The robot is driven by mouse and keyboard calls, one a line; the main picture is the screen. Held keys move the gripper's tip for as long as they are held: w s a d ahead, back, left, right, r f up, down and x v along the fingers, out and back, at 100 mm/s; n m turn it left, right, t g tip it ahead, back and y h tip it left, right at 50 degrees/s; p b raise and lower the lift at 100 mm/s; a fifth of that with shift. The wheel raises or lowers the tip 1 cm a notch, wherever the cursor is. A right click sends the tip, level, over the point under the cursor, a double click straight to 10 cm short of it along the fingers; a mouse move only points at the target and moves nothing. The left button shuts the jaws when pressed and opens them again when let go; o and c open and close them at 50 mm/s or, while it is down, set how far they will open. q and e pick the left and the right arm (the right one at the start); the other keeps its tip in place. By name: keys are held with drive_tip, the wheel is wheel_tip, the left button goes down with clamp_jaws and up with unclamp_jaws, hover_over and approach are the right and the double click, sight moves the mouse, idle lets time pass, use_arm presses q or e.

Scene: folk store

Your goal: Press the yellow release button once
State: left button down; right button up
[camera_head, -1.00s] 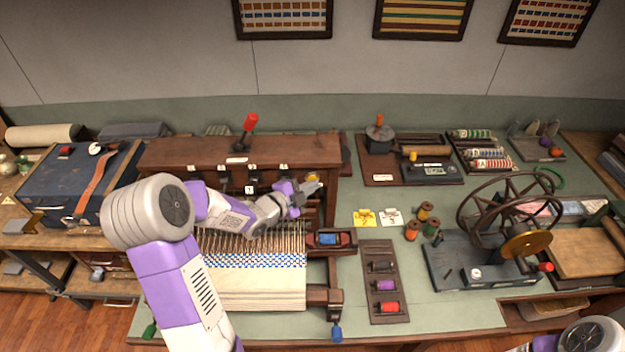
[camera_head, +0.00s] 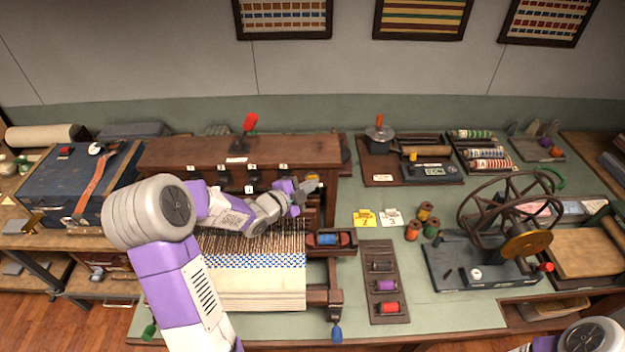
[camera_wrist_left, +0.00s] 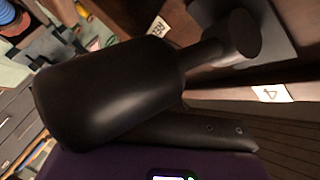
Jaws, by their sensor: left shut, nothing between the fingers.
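The wooden loom (camera_head: 160,153) stands at the centre left with white threads and blue-patterned cloth at its front. A small yellow-orange patch (camera_head: 312,176), seemingly the yellow button, shows at the right of its front face. My left gripper (camera_head: 312,186) is shut and empty, its tip right at that patch and partly covering it. I cannot tell whether they touch. In the left wrist view, a big dark lever knob (camera_wrist_left: 110,92) fills the middle beside a label with a 4 (camera_wrist_left: 270,93); the button is not visible there. My right gripper is out of view.
Dark lever knobs (camera_head: 224,179) line the loom front near my left arm. A red-knobbed lever (camera_head: 250,122) stands on top. Spools (camera_head: 412,230) and a wheeled winder (camera_head: 450,265) are further right.

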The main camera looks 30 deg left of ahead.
use_arm(q)
drive_tip(key=shift+s+d+b, duration=0.3)
drive_tip(key=shift+s+b, duration=0.1)
drive_tip(key=shift+s, duration=0.3)
drive_tip(key=s+d, duration=0.1)
drive_tip(key=s+b, duration=0.1)
drive_tip(key=s, duration=0.1)
drive_tip(key=s+d+b, duration=0.1)
drive_tip(key=shift+s+d, duration=0.15)
drive_tip(key=shift+d, duration=0.2)
idle(0.6)
